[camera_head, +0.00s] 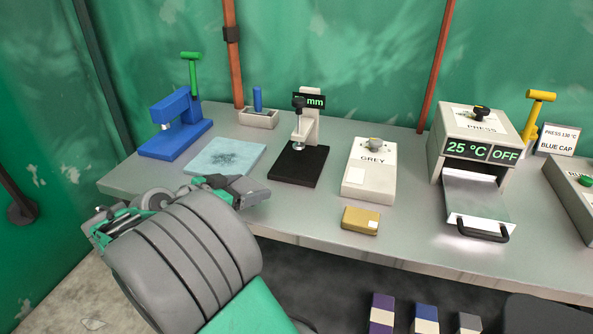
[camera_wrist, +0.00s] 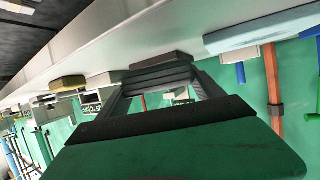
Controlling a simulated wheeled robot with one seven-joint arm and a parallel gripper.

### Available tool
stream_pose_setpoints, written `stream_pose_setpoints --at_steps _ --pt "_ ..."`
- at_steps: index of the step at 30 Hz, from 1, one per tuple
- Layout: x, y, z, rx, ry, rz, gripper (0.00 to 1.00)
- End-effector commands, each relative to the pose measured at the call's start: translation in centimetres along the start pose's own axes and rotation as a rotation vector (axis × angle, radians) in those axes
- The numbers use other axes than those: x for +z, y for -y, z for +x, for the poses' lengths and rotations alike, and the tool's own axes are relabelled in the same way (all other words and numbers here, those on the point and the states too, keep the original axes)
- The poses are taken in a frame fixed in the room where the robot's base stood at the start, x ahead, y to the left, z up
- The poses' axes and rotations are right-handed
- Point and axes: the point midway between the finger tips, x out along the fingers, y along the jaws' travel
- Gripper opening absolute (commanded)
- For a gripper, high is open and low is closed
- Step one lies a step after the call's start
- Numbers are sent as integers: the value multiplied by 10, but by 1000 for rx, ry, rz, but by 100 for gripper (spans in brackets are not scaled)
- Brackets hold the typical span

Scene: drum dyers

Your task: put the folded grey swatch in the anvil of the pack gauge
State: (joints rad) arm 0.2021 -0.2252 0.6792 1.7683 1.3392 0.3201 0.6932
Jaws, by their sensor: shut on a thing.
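My gripper (camera_head: 245,188) is at the front edge of the bench, left of the pack gauge, and shut. In the wrist view its fingers (camera_wrist: 158,90) hold the folded grey swatch (camera_wrist: 155,77), seen as stacked dark grey layers. In the head view I cannot clearly tell the swatch from the fingers. The pack gauge has a black base (camera_head: 298,166), a pale column (camera_head: 311,126) and a small display ending in "mm". The base also shows beyond the swatch in the wrist view (camera_wrist: 162,60).
A pale blue mat (camera_head: 225,156) with a dark stain and a blue press (camera_head: 176,128) stand left of the gauge. A white box marked GREY (camera_head: 369,180), a mustard swatch (camera_head: 361,221) and a heat press (camera_head: 470,138) reading 25 °C OFF stand right.

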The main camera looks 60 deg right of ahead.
Motion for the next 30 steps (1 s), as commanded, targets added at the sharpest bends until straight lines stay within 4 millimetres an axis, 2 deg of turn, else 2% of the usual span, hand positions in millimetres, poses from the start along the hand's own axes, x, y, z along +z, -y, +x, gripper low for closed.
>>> stream_pose_setpoints --at_steps 5,12,15,20,26,28,30 --pt "-14 -7 30 26 0 11 37" --pt "-42 -7 98 23 0 9 37" --pt "-51 -7 120 21 0 8 37" --pt "-57 -6 135 15 -1 7 37" --pt "-72 -7 170 18 0 7 37" --pt "-58 -6 173 15 2 2 37" --pt "-56 -5 174 13 0 4 37"
